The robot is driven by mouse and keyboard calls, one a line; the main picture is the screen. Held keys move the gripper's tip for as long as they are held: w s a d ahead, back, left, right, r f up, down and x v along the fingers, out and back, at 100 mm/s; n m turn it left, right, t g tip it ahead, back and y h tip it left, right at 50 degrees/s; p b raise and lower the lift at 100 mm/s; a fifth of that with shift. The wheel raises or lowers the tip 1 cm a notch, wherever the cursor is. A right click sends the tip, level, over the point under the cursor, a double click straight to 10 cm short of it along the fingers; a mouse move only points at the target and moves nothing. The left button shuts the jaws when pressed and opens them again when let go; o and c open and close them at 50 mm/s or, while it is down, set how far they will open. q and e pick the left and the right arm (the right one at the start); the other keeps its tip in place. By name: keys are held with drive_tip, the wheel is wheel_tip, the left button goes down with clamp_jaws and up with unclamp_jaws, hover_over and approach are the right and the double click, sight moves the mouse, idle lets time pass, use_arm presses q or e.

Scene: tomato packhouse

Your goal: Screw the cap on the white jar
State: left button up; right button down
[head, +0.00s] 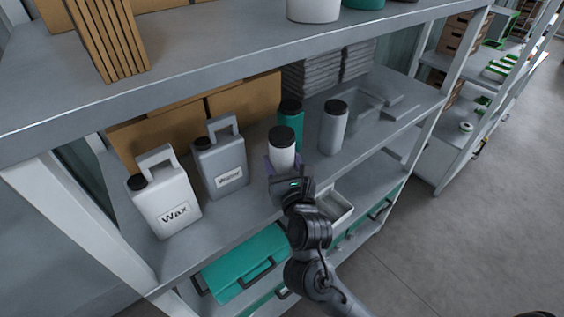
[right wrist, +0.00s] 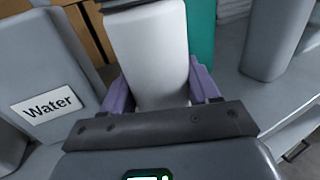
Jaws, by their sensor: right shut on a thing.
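The white jar (head: 284,156) stands upright on the middle shelf with a black cap (head: 281,134) on its top. I cannot tell how tightly the cap sits. In the right wrist view the white jar (right wrist: 148,55) fills the middle, and a dark edge of the cap (right wrist: 122,4) shows at the top. My right gripper (head: 283,163) reaches in from the front, its purple fingers on either side of the jar's body, shut on it. The fingers also show in the right wrist view (right wrist: 162,92). My left gripper is in neither view.
A white Wax jug (head: 165,200) and a grey Water jug (head: 220,168) stand left of the jar. A green jar (head: 291,118) is close behind, a grey jar (head: 333,130) to the right. The upper shelf (head: 230,80) overhangs; a grey open bin (head: 334,205) sits below.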

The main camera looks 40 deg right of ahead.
drive_tip(key=shift+f+b, duration=0.2)
drive_tip(key=shift+b, duration=0.1)
drive_tip(key=shift+c, duration=1.3)
unclamp_jaws()
drive_tip(key=shift+r, duration=0.1)
drive_tip(key=shift+r+p, duration=0.25)
drive_tip(key=shift+p, duration=0.2)
drive_tip(key=shift+s+a+f, duration=0.15)
drive_tip(key=shift+s+a, duration=0.05)
drive_tip(key=shift+s, duration=0.15)
drive_tip(key=p+v, duration=0.4)
drive_tip(key=v, duration=0.7)
